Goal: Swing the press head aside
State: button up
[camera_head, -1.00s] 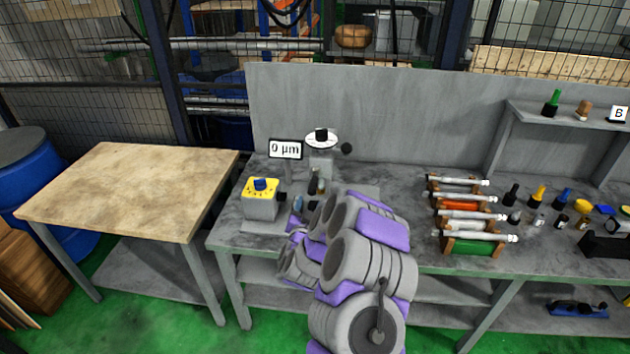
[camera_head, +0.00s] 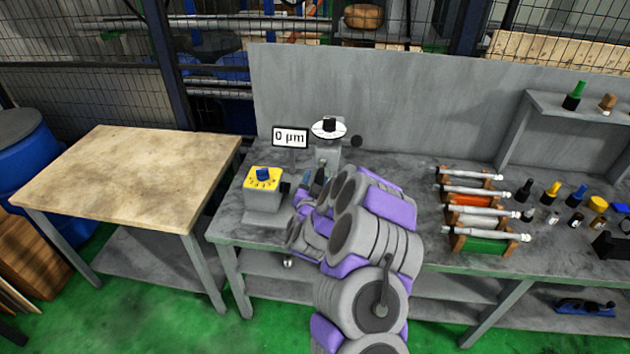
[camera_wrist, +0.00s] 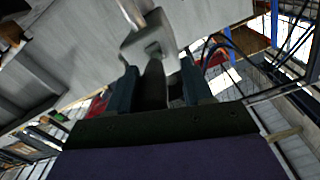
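The grinder's press stands on the grey bench in the head view, with a white round dial top with a black knob (camera_head: 329,127) over a grey column (camera_head: 327,155). In the wrist view, a grey block (camera_wrist: 150,42) with a light rod sits just beyond my gripper (camera_wrist: 158,85). A dark upright handle (camera_wrist: 153,84) hangs from this block between my two dark fingers. The fingers are apart, with gaps showing beside the handle.
A "0 μm" display (camera_head: 290,137) and a grey box with a yellow top and blue knob (camera_head: 263,178) stand left of the press. To the right is a rack of several rods (camera_head: 480,211). A wooden-topped table (camera_head: 120,175) stands at the left.

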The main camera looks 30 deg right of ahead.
jog(key=shift+d, duration=0.8)
jog(key=c, duration=0.5)
grip_shut()
jog(key=shift+a+f, duration=0.2)
jog(key=shift+a, duration=0.05)
jog(key=shift+d+f, duration=0.1)
jog(key=shift+d, duration=0.15)
